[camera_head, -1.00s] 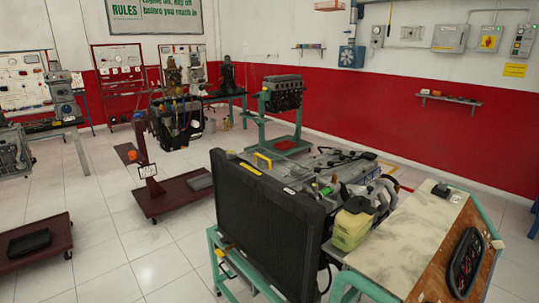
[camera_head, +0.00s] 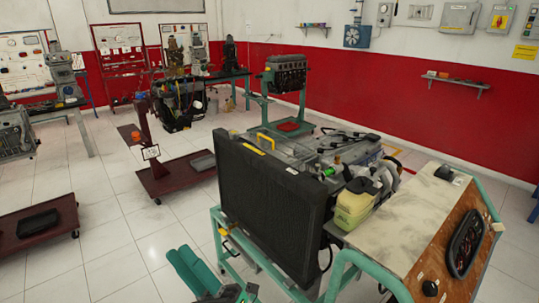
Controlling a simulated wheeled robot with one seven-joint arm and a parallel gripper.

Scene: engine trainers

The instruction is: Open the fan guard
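The engine trainer stands right of centre, with a black radiator (camera_head: 270,205) at its front. A yellow handle (camera_head: 265,137) stands up just behind the radiator's top edge, on a grey cover over the fan area that seems to be the fan guard (camera_head: 290,150). The cover looks down and level, but the radiator hides much of it. Teal parts that appear to be my gripper (camera_head: 182,252) rise at the bottom edge, left of the trainer's frame. They are well below and apart from the handle. Whether the fingers are open is unclear.
A yellow-green reservoir (camera_head: 354,208) and a sloped control panel (camera_head: 440,215) with a gauge stand right of the radiator. The trainer's green frame (camera_head: 222,250) reaches out at the lower left. Red wheeled stands (camera_head: 170,180) are farther left. Tiled floor between is clear.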

